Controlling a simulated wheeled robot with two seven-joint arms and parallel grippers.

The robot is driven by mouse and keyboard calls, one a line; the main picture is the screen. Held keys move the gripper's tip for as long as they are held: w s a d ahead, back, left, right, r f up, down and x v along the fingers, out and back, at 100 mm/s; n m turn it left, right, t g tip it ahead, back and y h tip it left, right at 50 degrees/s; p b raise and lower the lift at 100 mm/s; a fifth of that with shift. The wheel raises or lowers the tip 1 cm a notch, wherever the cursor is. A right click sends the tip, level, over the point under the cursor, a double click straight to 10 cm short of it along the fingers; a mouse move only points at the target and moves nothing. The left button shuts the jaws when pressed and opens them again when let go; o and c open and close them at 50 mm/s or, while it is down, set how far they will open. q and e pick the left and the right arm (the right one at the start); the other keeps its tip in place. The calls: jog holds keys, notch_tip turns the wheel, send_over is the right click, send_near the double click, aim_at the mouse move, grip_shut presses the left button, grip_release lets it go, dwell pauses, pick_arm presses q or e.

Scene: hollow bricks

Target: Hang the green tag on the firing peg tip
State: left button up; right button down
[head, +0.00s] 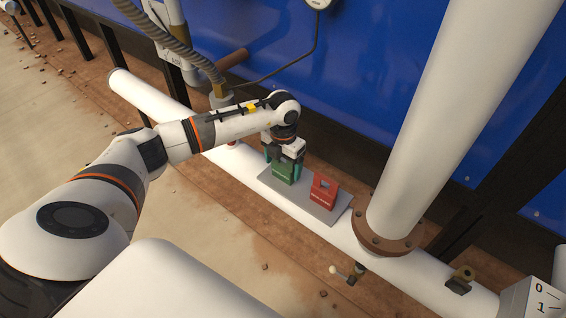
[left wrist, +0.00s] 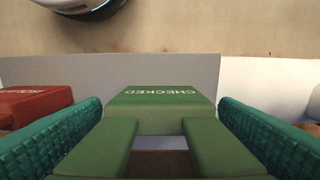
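The green tag (head: 283,173) stands on a grey plate (head: 338,209) that lies on the white pipe. In the left wrist view the green tag (left wrist: 160,107) reads "CHECKED" and has a bar with two legs and an opening between them. My left gripper (head: 284,158) is down over it, with one teal finger on each side. The fingers are spread wide, with narrow gaps beside the tag's bar; whether they touch its legs is hard to tell. I cannot make out a firing peg for certain. My right gripper is not in view.
A red tag (head: 323,192) stands beside the green one on the plate. A thick white pipe (head: 455,100) rises from a rusty flange on the right. A blue wall (head: 380,80) stands behind. A small valve lever (head: 340,270) sticks out below the plate. The floor at left is open.

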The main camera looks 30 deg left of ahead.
aim_at(284, 164)
pick_arm(q)
jog(key=shift+r, duration=0.25)
notch_tip(284, 164, up, 12)
jog(key=p, duration=0.1)
jog(key=shift+w+f, duration=0.25)
jog(key=shift+w, duration=0.05)
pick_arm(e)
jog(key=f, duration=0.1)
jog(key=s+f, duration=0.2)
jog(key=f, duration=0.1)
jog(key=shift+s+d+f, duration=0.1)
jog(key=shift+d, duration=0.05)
